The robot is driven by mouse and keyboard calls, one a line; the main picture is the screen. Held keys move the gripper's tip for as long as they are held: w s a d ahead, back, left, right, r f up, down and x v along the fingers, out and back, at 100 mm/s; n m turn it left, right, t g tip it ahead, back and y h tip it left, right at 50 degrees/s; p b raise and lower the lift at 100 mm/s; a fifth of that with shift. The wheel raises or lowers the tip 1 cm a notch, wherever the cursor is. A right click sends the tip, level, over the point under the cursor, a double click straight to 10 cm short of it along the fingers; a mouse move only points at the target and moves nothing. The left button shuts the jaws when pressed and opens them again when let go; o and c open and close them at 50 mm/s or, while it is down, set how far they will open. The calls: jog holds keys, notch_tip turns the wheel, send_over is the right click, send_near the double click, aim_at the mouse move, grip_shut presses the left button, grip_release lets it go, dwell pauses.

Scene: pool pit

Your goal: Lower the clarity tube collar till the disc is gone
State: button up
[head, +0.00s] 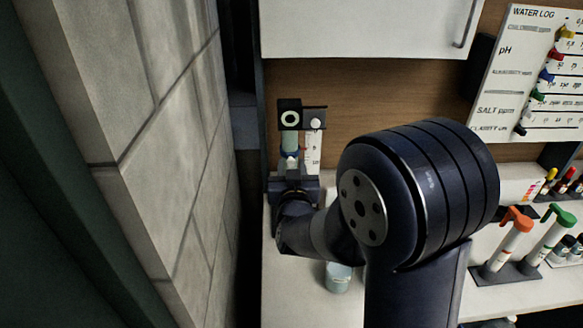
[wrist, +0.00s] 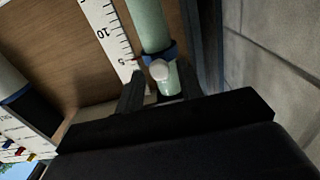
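The clarity tube (head: 290,142) is a pale green upright cylinder against the wooden back panel; it also shows in the wrist view (wrist: 148,25). A blue collar (wrist: 159,54) with a round white knob (wrist: 160,71) sits around its lower part, level with about the 5 mark on the white scale (wrist: 105,30). A black square plate with a white ring (head: 290,118) is at the tube's top; the white disc shape shows there. My gripper (wrist: 160,90) is at the collar, its dark fingers apart on either side of the knob, with no clear contact visible.
A stone wall (head: 165,150) stands close at the left. A white cabinet (head: 365,25) hangs above. The Water Log board (head: 530,75) and a rack with orange- and green-topped tubes (head: 508,270) are at the right. A small cup (head: 338,278) stands on the counter below my arm.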

grip_shut()
dwell(0.3)
notch_tip(320, 180, down, 5)
jog(key=b, duration=0.5)
jog(key=shift+b, duration=0.3)
jog(key=shift+o, duration=0.9)
grip_release()
jog(key=s+b, duration=0.1)
jog(key=s, duration=1)
jog(key=shift+b, duration=0.4)
